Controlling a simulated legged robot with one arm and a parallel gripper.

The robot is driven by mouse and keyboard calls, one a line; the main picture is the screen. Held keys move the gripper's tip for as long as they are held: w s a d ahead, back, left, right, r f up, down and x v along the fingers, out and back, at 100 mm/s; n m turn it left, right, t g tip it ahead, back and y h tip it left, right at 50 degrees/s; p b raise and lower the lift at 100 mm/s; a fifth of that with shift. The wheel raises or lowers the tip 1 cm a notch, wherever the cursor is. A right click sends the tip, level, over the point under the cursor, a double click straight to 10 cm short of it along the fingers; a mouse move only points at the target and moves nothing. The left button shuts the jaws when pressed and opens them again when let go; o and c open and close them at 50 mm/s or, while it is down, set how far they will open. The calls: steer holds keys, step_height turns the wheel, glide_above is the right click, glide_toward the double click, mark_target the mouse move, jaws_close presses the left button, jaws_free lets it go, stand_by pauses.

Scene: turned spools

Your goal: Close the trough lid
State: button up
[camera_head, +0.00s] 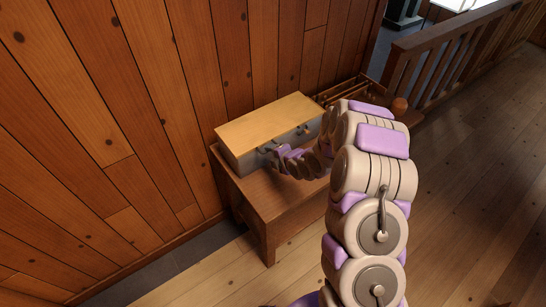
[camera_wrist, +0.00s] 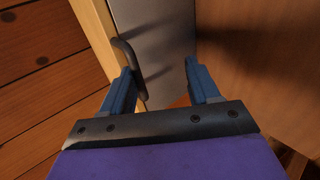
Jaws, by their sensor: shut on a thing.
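The trough (camera_head: 240,164) is a grey box with dark handles on its front, standing on a wooden bench. Its light wooden lid (camera_head: 268,120) lies flat across the top, with no gap that I can make out in the head view. My gripper (camera_head: 279,153) is at the trough's front, near the left handle. In the wrist view, my blue fingers (camera_wrist: 158,66) are in front of the grey face, and a dark curved handle (camera_wrist: 125,54) runs down beside and behind the left finger. The jaws are shut on the handle, though the contact is partly hidden.
The wooden bench (camera_head: 262,192) stands against a plank wall (camera_head: 150,80). A wooden rack or tray (camera_head: 340,91) is right of the trough, partly behind my arm. A wooden railing (camera_head: 450,50) is farther back. The plank floor (camera_head: 470,200) at the right is clear.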

steer(key=shift+s+d+f, duration=0.2)
steer(key=shift+s+f, duration=0.05)
steer(key=shift+f, duration=0.05)
steer(key=shift+s+d+r, duration=0.1)
steer(key=shift+r, duration=0.1)
steer(key=p+v, duration=0.1)
steer(key=v, duration=0.6)
steer(key=p+v, duration=0.2)
steer(key=v, duration=0.5)
steer(key=shift+r, duration=0.5)
steer(key=shift+v, duration=1.15)
steer(key=shift+f, duration=0.1)
